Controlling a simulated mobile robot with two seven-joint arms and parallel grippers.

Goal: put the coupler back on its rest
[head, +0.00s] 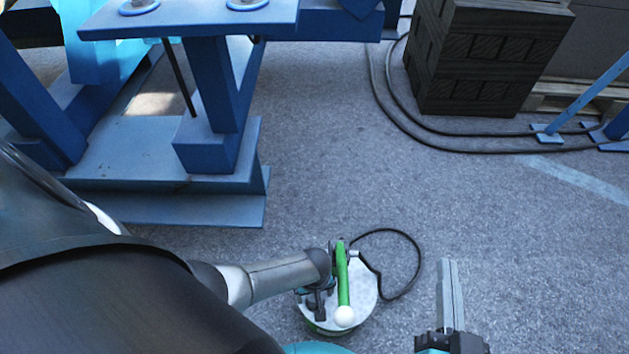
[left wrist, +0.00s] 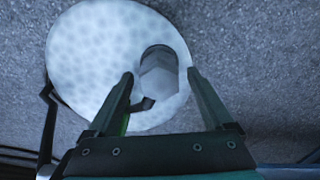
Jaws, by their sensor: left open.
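In the left wrist view a pale blocky end piece (left wrist: 158,77) shows in front of the white disc (left wrist: 90,60). My left gripper (left wrist: 160,78) is open, its fingertips on either side of that piece, with a gap showing on both sides. I cannot tell whether the coupler touches the disc. My right gripper (head: 449,268) is at the lower right, apart from the coupler.
A thin black cable (head: 418,262) loops right of the disc. A blue steel frame (head: 216,100) stands at the upper left. A dark block stack (head: 480,60) and black hoses (head: 400,118) are at the back right. The grey floor (head: 520,230) between is clear.

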